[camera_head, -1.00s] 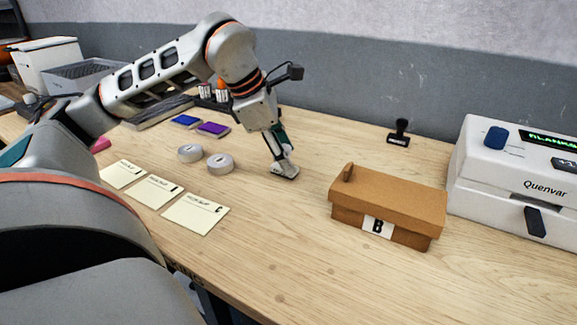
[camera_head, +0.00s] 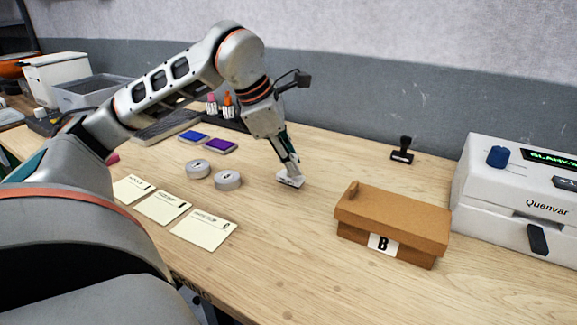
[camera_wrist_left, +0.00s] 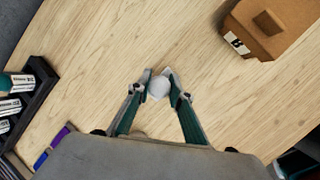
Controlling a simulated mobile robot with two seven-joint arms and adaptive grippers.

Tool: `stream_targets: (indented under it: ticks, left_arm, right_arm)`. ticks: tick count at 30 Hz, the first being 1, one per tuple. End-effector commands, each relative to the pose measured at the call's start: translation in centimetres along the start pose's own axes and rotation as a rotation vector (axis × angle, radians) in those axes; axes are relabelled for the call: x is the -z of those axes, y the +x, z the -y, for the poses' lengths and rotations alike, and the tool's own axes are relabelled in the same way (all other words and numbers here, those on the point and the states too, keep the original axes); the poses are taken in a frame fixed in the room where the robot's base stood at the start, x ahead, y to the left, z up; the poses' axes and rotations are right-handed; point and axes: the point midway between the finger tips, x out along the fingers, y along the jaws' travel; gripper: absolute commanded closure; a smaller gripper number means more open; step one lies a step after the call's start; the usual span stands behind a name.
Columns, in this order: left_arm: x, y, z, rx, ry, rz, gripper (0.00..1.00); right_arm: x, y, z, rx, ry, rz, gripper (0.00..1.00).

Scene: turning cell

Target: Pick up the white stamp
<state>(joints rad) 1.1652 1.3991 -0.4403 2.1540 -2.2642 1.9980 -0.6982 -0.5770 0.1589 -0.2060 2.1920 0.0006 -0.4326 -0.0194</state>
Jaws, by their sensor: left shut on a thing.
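The white stamp (camera_head: 290,181) is at the tips of my left gripper (camera_head: 291,170) in the head view, over the open wood between the round tins and the brown box. Its dark-edged base shows below the fingers; the fingers hide most of its handle. In the left wrist view its pale round top (camera_wrist_left: 158,88) sits between the two fingertips of my left gripper (camera_wrist_left: 159,84), which are shut on it. I cannot tell whether its base touches the table. My right gripper is not in view.
A lidded brown box marked B (camera_head: 392,225) stands to the right, with a black stamp (camera_head: 402,150) behind it and a white machine (camera_head: 515,195) beyond. Left are two round tins (camera_head: 228,180), ink pads (camera_head: 220,146) and cards (camera_head: 204,230). Wood around the stamp is clear.

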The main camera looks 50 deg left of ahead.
Motion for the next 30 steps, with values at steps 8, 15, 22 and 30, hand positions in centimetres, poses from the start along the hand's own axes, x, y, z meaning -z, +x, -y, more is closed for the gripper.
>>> stream_targets:
  ticks: [8, 15, 22, 30]
  left_arm:
    - [-3.5, -8.7, -1.8, -0.015, 0.001, 0.022, 1.00]
    - [-5.5, -13.5, -2.9, -0.009, 0.000, 0.014, 1.00]
    - [-6.5, -15.8, -3.5, -0.005, 0.000, 0.007, 1.00]
    - [-6.6, -16.1, -3.6, -0.001, 0.000, 0.002, 1.00]
  right_arm:
    - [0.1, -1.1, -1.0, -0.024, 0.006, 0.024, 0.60]
    - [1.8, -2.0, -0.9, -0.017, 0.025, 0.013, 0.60]
    - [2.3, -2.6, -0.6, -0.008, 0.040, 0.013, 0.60]
    - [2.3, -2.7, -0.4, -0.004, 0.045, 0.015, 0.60]
